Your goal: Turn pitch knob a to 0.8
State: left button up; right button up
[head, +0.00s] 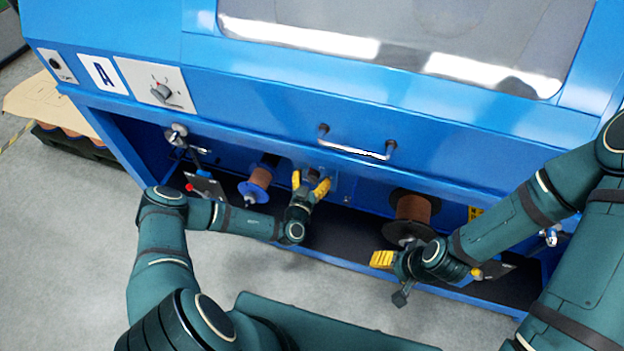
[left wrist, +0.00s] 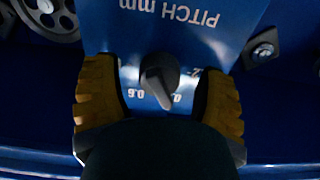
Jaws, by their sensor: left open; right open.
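The pitch knob (left wrist: 158,75), dark and round with a bar-shaped pointer, sits on a blue plate (left wrist: 185,40) marked "PITCH mm", seen upside down in the left wrist view. Its pointer extends toward the bottom of that view, between the "0.6" mark and a partly hidden mark beginning "0.". My left gripper (left wrist: 160,105) is open, its yellow fingers on either side of the knob with visible gaps. In the head view, my left gripper (head: 310,184) is at the machine's recess and hides the knob. My right gripper (head: 391,277) is open and empty, low before the large spool.
A brown spool (head: 261,177) is left of the left gripper, and a larger spool (head: 414,207) is to its right. A metal handle (head: 356,146) is above on the blue front. A panel marked "A" (head: 103,73) and a dial (head: 160,91) are upper left.

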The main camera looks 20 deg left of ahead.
pick_arm(q)
jog(key=c, duration=1.2)
